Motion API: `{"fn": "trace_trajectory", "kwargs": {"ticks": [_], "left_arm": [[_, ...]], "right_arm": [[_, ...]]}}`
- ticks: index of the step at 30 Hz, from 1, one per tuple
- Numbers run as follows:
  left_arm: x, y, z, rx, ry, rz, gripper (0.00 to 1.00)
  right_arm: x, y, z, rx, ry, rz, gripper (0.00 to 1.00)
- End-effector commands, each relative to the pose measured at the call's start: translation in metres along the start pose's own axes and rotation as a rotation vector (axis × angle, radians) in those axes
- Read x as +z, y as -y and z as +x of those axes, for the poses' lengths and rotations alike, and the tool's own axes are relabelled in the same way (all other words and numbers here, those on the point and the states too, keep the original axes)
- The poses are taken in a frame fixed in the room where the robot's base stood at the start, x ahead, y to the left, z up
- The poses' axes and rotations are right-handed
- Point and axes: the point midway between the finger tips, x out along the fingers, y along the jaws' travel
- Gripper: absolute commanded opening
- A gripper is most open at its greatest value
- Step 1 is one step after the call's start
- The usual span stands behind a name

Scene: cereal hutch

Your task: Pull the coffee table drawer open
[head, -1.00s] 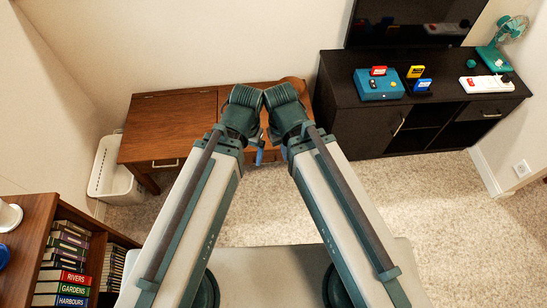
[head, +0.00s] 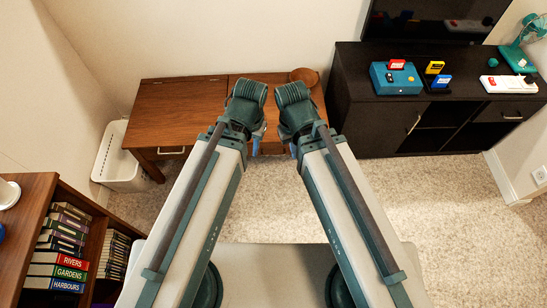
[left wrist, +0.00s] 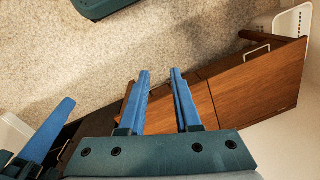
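The brown wooden coffee table (head: 180,108) stands against the back wall in the head view. Its left drawer front has a pale bar handle (head: 172,151) and looks shut. The table also shows at the right of the left wrist view (left wrist: 250,85), with a handle (left wrist: 257,50) on its front. My left gripper (head: 258,140) is in front of the table's right part, to the right of that handle and apart from it. In the left wrist view its blue fingers (left wrist: 161,80) are spread with nothing between them. My right gripper (head: 293,148) is beside it; its finger gap is unclear.
A white basket (head: 120,160) stands on the floor left of the table. A black cabinet (head: 375,125) with devices on top is at the right. A bookshelf (head: 45,195) is at the near left. The carpet (head: 330,190) in front of the table is clear.

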Motion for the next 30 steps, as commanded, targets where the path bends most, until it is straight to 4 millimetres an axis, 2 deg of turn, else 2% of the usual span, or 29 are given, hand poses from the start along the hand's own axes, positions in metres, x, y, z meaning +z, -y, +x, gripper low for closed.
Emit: {"fn": "trace_trajectory", "kwargs": {"ticks": [1,18,23,25,27,30], "left_arm": [[-0.004,0.004,0.039,0.005,-0.004,-0.019,0.27],[-0.034,0.050,0.231,0.051,-0.069,-0.148,0.27],[-0.054,0.058,0.272,0.052,-0.094,-0.084,0.27],[-0.069,0.059,0.288,0.047,-0.110,-0.014,0.27],[-0.092,0.057,0.302,0.035,-0.128,0.107,0.27],[-0.126,0.046,0.304,0.009,-0.153,0.328,0.27]], "right_arm": [[-0.002,0.004,0.038,0.001,0.000,-0.001,0.00],[-0.014,0.021,0.225,0.006,-0.002,-0.006,0.00],[-0.016,0.024,0.266,0.007,-0.002,-0.007,0.00],[-0.017,0.026,0.282,0.007,-0.002,-0.008,0.00],[-0.018,0.027,0.298,0.008,-0.002,-0.008,0.00],[-0.018,0.028,0.303,0.008,-0.002,-0.009,0.00]]}}
